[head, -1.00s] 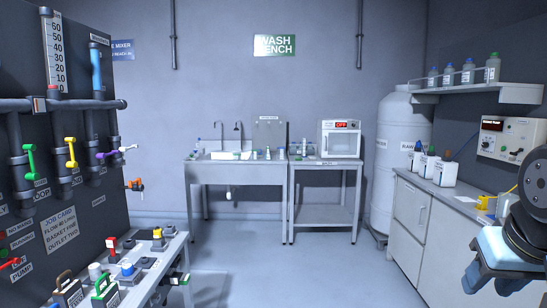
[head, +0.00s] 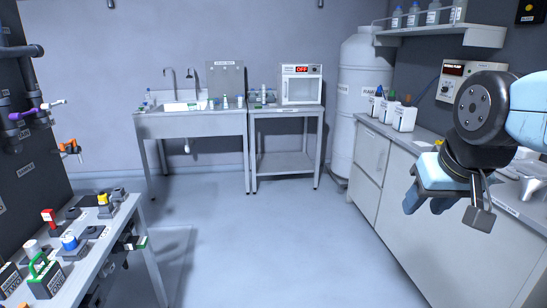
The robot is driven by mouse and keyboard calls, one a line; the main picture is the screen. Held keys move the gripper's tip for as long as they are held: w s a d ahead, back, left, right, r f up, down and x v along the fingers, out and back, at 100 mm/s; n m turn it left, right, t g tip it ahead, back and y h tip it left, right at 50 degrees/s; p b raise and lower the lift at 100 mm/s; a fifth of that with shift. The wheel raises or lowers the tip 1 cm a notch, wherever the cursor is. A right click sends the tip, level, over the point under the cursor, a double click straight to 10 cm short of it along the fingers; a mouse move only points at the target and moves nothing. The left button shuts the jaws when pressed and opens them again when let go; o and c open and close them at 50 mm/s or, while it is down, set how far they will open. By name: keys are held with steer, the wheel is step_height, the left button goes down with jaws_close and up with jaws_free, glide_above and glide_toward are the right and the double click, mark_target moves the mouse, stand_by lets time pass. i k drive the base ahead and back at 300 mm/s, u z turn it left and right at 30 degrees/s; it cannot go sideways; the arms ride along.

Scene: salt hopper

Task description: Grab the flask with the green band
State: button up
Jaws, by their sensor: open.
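Several small flasks or bottles stand on the sink bench (head: 190,124) at the back; one of them (head: 225,102) looks faintly greenish. They are too small for me to tell which has a green band. My gripper (head: 430,204) hangs at the right of the head view, open and empty, its fingers partly hidden by its own body. It is far nearer to me than the sink bench and apart from the flasks.
A small oven (head: 301,85) reading OFF stands on a side table (head: 285,113). A white tank (head: 362,110) and a long counter (head: 440,190) line the right. A bench of fittings (head: 100,265) stands front left. The middle floor (head: 255,235) is clear.

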mark_target(224, 105)
steer(key=u, duration=0.2)
steer(key=i, duration=3.15)
steer(key=u, duration=0.25)
steer(key=i, duration=3.15)
steer(key=u, duration=0.05)
